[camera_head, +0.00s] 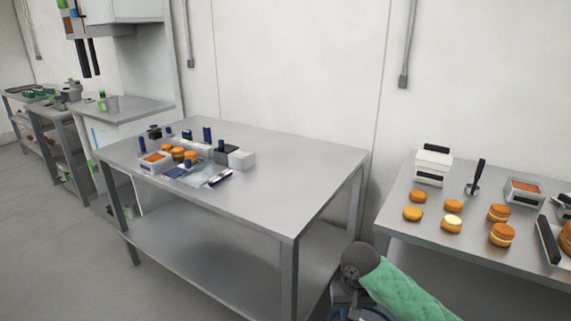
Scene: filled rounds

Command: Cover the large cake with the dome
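A taller stack of orange-brown rounds (567,240) is cut off by the right edge, on the right table; I cannot tell whether it is the large cake. Smaller filled rounds (501,234) and single orange rounds (412,214) stand to its left. I cannot make out a dome in this view. A green-sleeved arm link of mine with a dark grey joint enters at the bottom, between the two tables. No fingertips of either gripper show.
The right steel table (455,255) also holds white boxes (432,166), a dark-handled tool (477,177) and a tray with orange filling (524,192). The middle steel table (290,190) has a cluster of small containers at its left; its right half is clear. Open floor lies left.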

